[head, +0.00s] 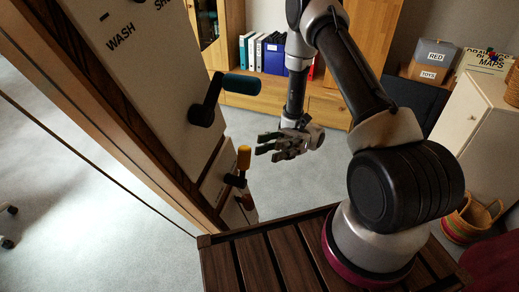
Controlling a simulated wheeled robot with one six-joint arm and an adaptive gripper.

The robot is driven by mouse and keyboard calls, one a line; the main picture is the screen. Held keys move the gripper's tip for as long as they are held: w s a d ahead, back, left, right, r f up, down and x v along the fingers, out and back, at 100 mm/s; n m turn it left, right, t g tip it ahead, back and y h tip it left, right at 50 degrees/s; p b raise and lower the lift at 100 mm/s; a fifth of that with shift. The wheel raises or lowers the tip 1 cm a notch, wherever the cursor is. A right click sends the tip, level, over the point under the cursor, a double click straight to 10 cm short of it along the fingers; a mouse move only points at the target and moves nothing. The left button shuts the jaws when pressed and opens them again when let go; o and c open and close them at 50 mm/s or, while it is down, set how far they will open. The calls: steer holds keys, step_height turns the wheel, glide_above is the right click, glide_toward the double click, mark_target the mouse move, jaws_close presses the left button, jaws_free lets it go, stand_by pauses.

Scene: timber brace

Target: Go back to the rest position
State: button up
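My gripper (265,147) hangs at the end of my arm in the middle of the head view, with its fingers pointing left. The fingers look spread apart, and I see nothing held between them. The gripper is in the air to the right of a pale panel (140,62) marked "WASH". A black lever with a dark teal grip (241,85) sticks out of the panel, above and left of the gripper.
A wooden cabinet (330,106) with binders (252,50) stands behind the gripper. A pale cabinet (478,125) and a striped basket (471,217) are at the right. Grey floor (300,185) lies open between. A dark slatted wooden surface (265,262) is in front.

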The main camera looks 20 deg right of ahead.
steer(key=shift+w+d+f, duration=0.25)
steer(key=shift+w+d, duration=0.1)
steer(key=shift+d, duration=0.2)
steer(key=s+d+f+n+h, duration=0.5)
steer(key=s+h, duration=0.1)
steer(key=h, duration=0.3)
steer(key=w+d+r+n+t+h, duration=0.2)
steer(key=d+r+n+t+h, duration=0.4)
steer(key=d, duration=0.4)
step_height(320, 180, up, 17)
steer(key=s+d+n+t+h, duration=0.1)
steer(key=d+t+h, duration=0.1)
steer(key=t, duration=0.9)
steer(key=shift+s+d+h, duration=0.4)
steer(key=shift+h, duration=0.4)
